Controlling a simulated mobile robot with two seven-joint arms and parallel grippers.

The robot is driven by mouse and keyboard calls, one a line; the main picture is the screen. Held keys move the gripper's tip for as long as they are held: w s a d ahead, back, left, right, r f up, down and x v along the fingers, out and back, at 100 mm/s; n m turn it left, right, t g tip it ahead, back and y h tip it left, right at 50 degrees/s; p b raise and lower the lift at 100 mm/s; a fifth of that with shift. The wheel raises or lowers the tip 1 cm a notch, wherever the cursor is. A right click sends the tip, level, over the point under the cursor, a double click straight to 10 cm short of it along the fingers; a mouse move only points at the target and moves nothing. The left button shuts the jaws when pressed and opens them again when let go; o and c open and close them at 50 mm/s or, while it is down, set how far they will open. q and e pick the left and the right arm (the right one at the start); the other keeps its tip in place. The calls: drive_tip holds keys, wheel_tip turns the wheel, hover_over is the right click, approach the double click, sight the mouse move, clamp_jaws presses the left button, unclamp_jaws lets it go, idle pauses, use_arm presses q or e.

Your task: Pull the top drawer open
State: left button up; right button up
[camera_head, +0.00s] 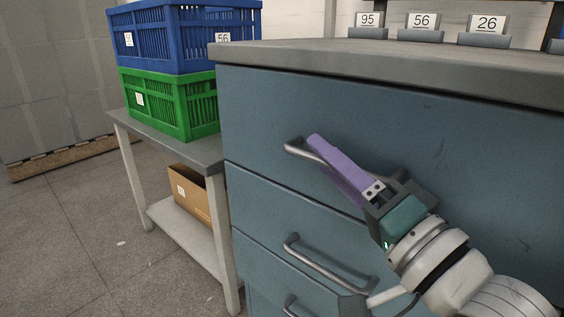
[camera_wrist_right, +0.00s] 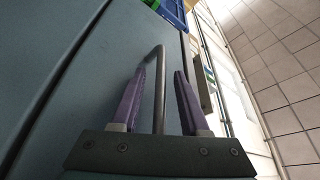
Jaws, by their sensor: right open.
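The top drawer (camera_head: 400,135) is the uppermost blue front of a grey-topped cabinet and looks shut, flush with the front below it. The right gripper has purple fingers and reaches in from the lower right. In the right wrist view the handle bar (camera_wrist_right: 160,85) runs between the two fingers of the open right gripper (camera_wrist_right: 161,75), with a gap visible on each side. My left gripper is not in view.
A second drawer with its own handle (camera_head: 295,245) lies below, and another under it. On the left, a side table (camera_head: 140,124) carries a green crate (camera_head: 180,103) and a blue crate (camera_head: 185,38). A cardboard box (camera_head: 200,197) sits on its lower shelf.

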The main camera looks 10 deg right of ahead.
drive_tip(key=shift+w, duration=0.2)
drive_tip(key=shift+c, duration=0.4)
clamp_jaws()
idle(0.9)
